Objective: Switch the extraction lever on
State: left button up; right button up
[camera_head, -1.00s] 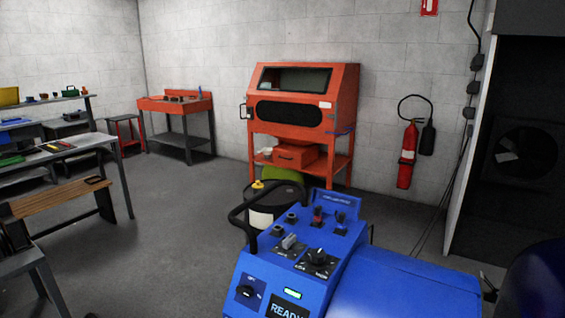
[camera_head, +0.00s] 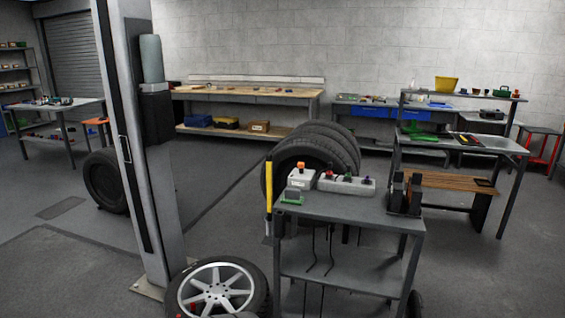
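No extraction lever can be made out in the head view. I cannot tell whether any of these is a lever. Neither my left nor my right gripper is in view.
A grey lift post (camera_head: 150,150) rises at left. A wheel (camera_head: 217,290) lies at its foot, and several tyres (camera_head: 300,150) stand behind the cart. A wooden-topped workbench (camera_head: 245,92) lines the back wall. A slatted bench (camera_head: 445,181) stands right. Floor between post and workbench is mostly clear.

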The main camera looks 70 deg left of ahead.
aim_at(301, 165)
jog(key=i+u, duration=0.1)
jog(key=u, duration=0.75)
jog(key=i+u, duration=0.15)
jog(key=u, duration=0.25)
jog(key=l+u, duration=0.1)
jog(key=u, duration=0.85)
jog(key=i+l, duration=0.9)
jog(key=i, duration=0.2)
jog(key=i+l, duration=0.2)
jog(key=i, duration=0.2)
jog(key=i+l+u, duration=0.1)
jog(key=i+l, duration=0.15)
jog(key=i, duration=0.2)
jog(key=i+l, duration=0.25)
jog(key=i, duration=0.15)
jog(key=u, duration=0.05)
